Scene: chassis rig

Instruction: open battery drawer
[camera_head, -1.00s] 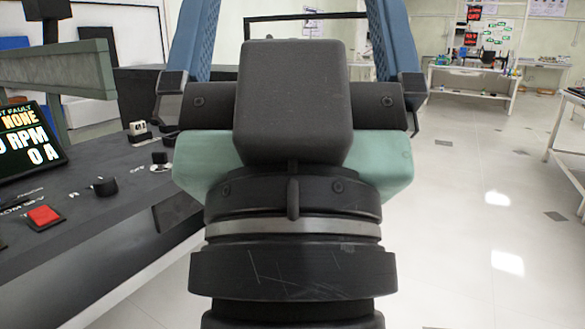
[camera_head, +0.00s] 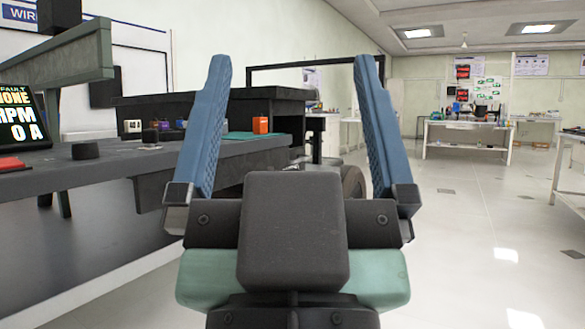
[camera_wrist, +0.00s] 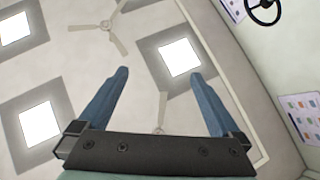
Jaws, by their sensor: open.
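My gripper (camera_head: 292,62) is open and empty, its two blue fingers spread wide and pointing up in the head view. In the wrist view my gripper (camera_wrist: 160,73) has only ceiling behind its fingers. I cannot pick out the battery drawer for certain. A dark box (camera_head: 155,195) hangs under the front edge of the grey bench (camera_head: 75,180), left of my gripper and apart from it. My left finger and the gripper body hide part of the bench's right end.
On the bench are a display (camera_head: 22,120), a black knob (camera_head: 85,150), a dark shelf unit (camera_head: 160,106) and an orange item (camera_head: 261,125). A wheel (camera_head: 353,184) shows behind my gripper. The floor (camera_head: 470,225) at the right is clear, with tables farther back.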

